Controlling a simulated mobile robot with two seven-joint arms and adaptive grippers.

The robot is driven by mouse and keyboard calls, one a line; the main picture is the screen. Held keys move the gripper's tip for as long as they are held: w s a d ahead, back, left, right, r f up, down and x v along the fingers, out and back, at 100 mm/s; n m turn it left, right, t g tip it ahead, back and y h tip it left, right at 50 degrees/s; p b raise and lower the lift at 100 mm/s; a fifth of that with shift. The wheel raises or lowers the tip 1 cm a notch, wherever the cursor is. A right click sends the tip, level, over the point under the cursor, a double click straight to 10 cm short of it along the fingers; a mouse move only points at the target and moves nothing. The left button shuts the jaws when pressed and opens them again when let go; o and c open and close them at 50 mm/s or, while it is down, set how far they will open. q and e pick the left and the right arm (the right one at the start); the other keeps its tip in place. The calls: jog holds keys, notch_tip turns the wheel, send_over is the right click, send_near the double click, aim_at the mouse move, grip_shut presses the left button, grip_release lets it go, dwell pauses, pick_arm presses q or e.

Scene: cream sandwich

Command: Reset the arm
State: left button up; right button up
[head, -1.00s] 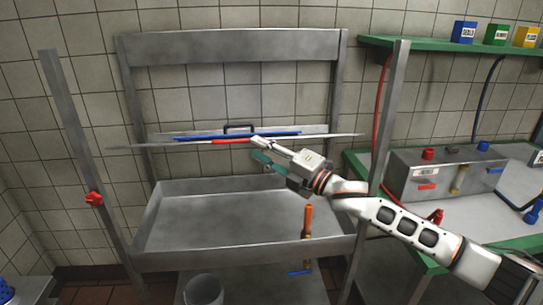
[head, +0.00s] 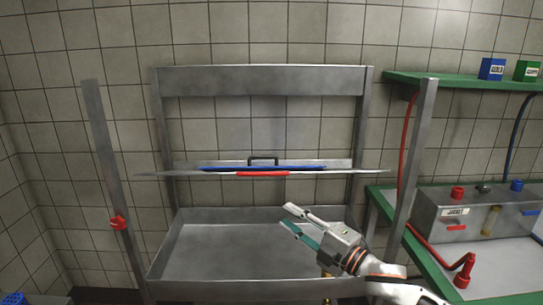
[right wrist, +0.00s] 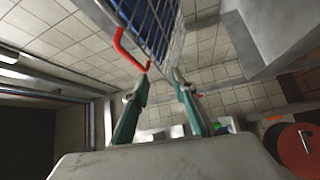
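My right gripper (head: 287,217) is open and empty in front of the metal basin (head: 215,250) in the head view. Its two teal-sided fingers also show apart in the right wrist view (right wrist: 160,80). The thin rack (head: 345,172) with a red handle (head: 262,173) hangs level above the basin, behind and above the gripper. The red handle also shows in the right wrist view (right wrist: 128,52), apart from the fingers. My left gripper is not in view.
A metal frame stands around the basin, with a red knob (head: 118,223) on its left post. A steel box (head: 475,213) sits on the green-edged counter at right. A blue box (head: 491,69) and a green box (head: 527,71) stand on the green shelf above.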

jog(key=s+d+f+m+h, duration=0.25)
jog(key=s+f+m, duration=0.35)
jog(key=f, duration=0.4)
jog(key=s+d+f+m+h, duration=0.1)
jog(key=s+f+m+h, duration=0.2)
jog(key=s+f+m, duration=0.55)
jog(key=s+d+f+m+g+h, duration=0.1)
jog(key=s+d+f+m, duration=0.1)
jog(key=s+f, duration=0.3)
jog(key=s+d+f+m+g+h, duration=0.1)
jog(key=s+d+f+m+h, duration=0.1)
jog(key=s+d+f, duration=0.2)
jog(key=s+d+f+m+g+h, duration=0.1)
jog(key=s+d+f+m+h, duration=0.1)
jog(key=s+f, duration=0.5)
notch_tip(320, 180, down, 3)
jog(key=shift+s+d, duration=0.15)
jog(key=shift+d, duration=0.7)
